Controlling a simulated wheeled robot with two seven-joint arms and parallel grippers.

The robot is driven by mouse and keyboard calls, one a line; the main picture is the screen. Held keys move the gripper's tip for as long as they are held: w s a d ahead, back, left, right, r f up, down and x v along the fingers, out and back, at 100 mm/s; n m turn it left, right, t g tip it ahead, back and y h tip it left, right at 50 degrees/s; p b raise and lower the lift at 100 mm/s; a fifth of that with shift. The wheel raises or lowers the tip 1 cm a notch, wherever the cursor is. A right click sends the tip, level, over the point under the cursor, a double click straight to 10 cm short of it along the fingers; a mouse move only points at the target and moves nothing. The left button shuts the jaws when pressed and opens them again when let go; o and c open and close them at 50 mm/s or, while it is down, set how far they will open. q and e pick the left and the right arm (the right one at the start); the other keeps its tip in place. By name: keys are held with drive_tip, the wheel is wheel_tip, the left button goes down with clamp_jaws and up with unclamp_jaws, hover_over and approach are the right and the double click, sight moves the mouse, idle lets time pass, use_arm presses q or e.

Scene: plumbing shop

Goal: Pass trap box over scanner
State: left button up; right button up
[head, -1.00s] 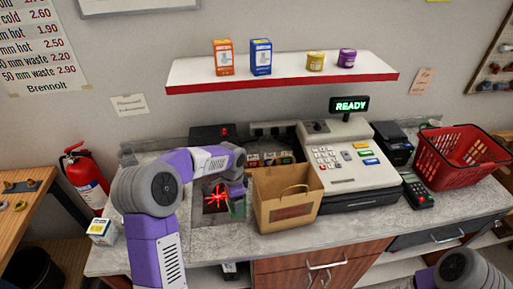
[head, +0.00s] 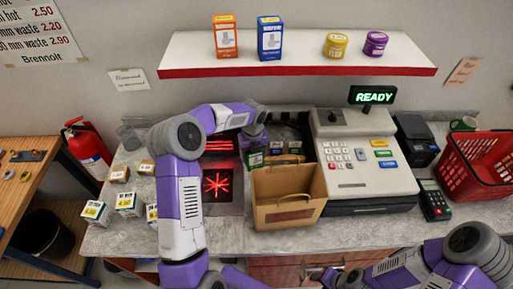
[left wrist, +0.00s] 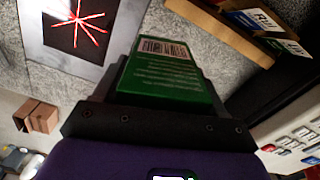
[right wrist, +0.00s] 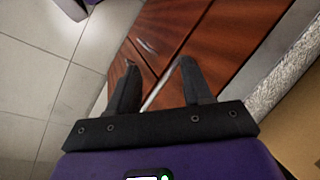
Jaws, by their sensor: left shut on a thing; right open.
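My left gripper (head: 256,150) is shut on a green box (left wrist: 168,72). The box has a white barcode label and faces the camera in the left wrist view. In the head view the green box (head: 255,158) is held just right of the scanner (head: 232,196), near the back of the paper bag. The scanner is a dark plate in the counter with a red star of light; it also shows in the left wrist view (left wrist: 50,42), left of the box. My right gripper (right wrist: 156,78) is open and empty, low in front of the wooden cabinet doors.
The brown paper bag (head: 288,205) stands right of the scanner, beside the cash register (head: 362,160) reading READY. Several small boxes (head: 127,202) stand on the counter's left. A red basket (head: 480,165) is at the right. Orange and blue boxes and two tubs sit on the shelf (head: 300,66).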

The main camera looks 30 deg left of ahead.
use_arm(q)
drive_tip(key=s+a+f, duration=0.1)
drive_tip(key=s+a, duration=0.1)
drive_tip(key=a, duration=0.5)
drive_tip(key=s+a+f, duration=0.2)
drive_tip(key=s+a, duration=0.1)
drive_tip(key=a, duration=0.4)
drive_tip(key=s+d+r+p, duration=0.6)
drive_tip(key=s+r, duration=0.4)
drive_tip(key=s, duration=0.1)
drive_tip(key=shift+d, duration=0.15)
